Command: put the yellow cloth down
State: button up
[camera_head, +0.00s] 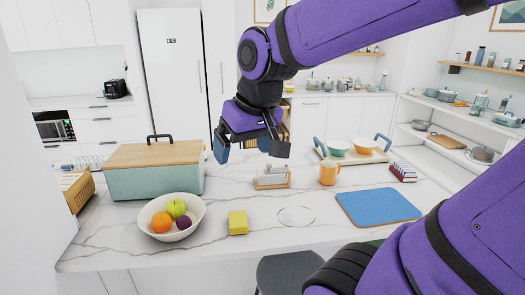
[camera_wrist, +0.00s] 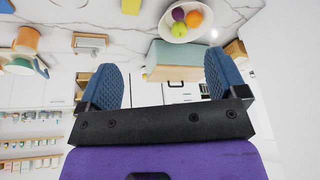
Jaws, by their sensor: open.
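The yellow cloth (camera_head: 238,222) lies as a small folded block on the white marble counter (camera_head: 270,243), right of the fruit bowl. In the wrist view the yellow cloth (camera_wrist: 130,6) shows at the top edge, partly cut off. My gripper (camera_head: 248,151) is open above the back part of the counter, well above and apart from the cloth. The wrist view shows its two blue ribbed fingers (camera_wrist: 160,78) spread wide with nothing held between them.
A cream bowl (camera_head: 194,229) of fruit stands left of the cloth, with a teal wooden-lidded box (camera_head: 150,182) behind it. A clear round dish (camera_head: 296,216), a blue mat (camera_head: 377,207), an orange mug (camera_head: 328,173) and a small holder (camera_head: 271,183) stand rightward. A stool (camera_head: 290,272) stands in front.

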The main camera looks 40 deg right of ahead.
jog(key=s+a+r+n+t, duration=0.1)
jog(key=s, duration=0.5)
jog(key=shift+s+a+r, duration=0.15)
jog(key=shift+s+r, duration=0.15)
jog(key=shift+s, duration=0.05)
dwell(0.9)
jog(key=shift+o, duration=0.4)
jog(key=shift+w, duration=0.2)
jog(key=m+g, duration=0.5)
jog(key=m, duration=0.1)
send_over(238, 218)
notch_tip(238, 218, down, 28)
jog(key=shift+s+f, duration=0.1)
jog(key=shift+f, duration=5.4)
